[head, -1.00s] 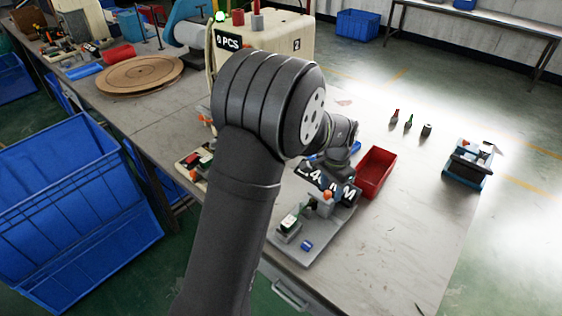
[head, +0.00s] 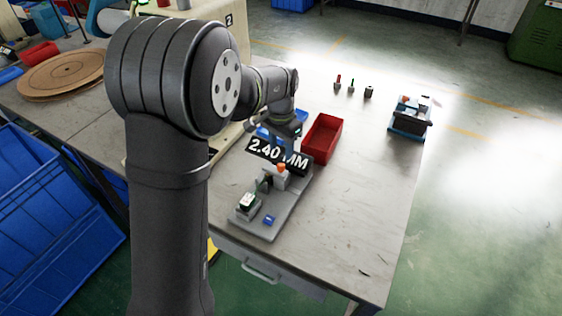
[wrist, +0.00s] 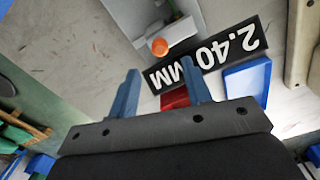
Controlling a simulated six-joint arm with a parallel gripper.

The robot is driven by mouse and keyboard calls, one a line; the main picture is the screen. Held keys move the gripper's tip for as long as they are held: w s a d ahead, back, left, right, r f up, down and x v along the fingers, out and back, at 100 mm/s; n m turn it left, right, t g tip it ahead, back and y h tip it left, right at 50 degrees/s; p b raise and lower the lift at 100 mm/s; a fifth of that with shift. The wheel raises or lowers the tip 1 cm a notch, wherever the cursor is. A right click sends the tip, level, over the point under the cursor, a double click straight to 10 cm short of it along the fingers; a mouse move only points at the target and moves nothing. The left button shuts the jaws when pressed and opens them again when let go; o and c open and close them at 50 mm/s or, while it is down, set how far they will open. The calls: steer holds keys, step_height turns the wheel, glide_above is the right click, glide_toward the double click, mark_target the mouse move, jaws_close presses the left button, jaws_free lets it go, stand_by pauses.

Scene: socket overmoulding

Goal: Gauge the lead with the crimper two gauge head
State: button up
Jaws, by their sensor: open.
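The gauge fixture is a grey base plate (head: 290,211) on the bench. It carries an orange knob (head: 281,168), also in the wrist view (wrist: 159,47), and a black sign (head: 262,149) reading 2.40 MM, which shows upside down in the wrist view (wrist: 215,50). I cannot make out a lead.
A red bin (head: 322,139) stands right of the fixture. A blue tray (wrist: 247,82) lies beside the sign. Several small upright pieces (head: 350,87) and a dark blue-based unit (head: 409,118) stand farther back. The right front of the bench (head: 365,210) is clear.

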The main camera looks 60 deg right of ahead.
mark_target(281, 165)
step_height(281, 165, down, 7)
steer(key=shift+r, duration=0.2)
jaws_close()
